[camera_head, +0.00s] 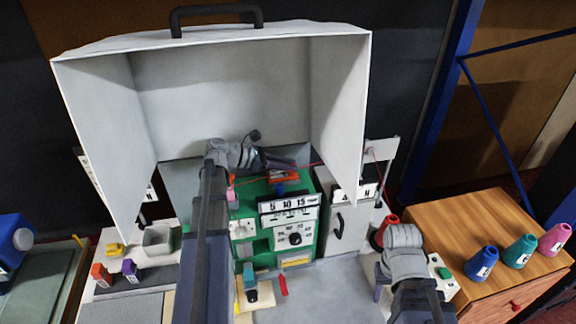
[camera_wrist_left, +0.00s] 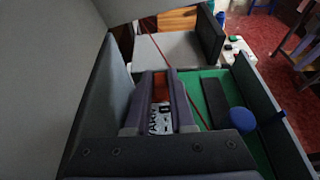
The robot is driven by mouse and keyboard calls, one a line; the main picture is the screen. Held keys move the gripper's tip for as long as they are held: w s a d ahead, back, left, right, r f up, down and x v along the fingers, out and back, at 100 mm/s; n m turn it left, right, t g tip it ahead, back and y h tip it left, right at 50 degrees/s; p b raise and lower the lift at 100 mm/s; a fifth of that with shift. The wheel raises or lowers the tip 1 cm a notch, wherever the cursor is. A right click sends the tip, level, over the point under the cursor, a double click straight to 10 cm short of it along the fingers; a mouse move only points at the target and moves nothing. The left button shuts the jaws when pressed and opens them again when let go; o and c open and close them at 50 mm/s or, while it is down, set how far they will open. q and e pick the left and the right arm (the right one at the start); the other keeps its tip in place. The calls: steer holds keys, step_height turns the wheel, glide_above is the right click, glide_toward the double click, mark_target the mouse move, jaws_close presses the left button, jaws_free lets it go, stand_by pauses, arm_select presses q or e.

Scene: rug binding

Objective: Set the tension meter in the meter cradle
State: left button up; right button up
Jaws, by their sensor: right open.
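My left gripper (camera_head: 288,160) reaches over the back of the green machine (camera_head: 239,270), under the raised white hood. A small orange-red thing (camera_head: 283,177), which may be the tension meter, lies just below its fingers. I cannot pick out the meter cradle with certainty.
The white hood (camera_head: 225,85) walls in the left gripper at the back and sides. A thin red thread (camera_wrist_left: 172,55) crosses near the fingers. The red cone (camera_head: 391,220) stands near the right arm. Blue, teal and pink cones stand on the wooden cabinet (camera_head: 470,225) at right.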

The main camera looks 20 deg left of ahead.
arm_select(q)
steer(key=o, duration=0.5)
steer(key=shift+c, duration=0.2)
steer(key=shift+r+p, duration=0.3)
steer(key=p+v, duration=0.4)
steer(key=v, duration=0.8)
steer(key=shift+f, duration=0.15)
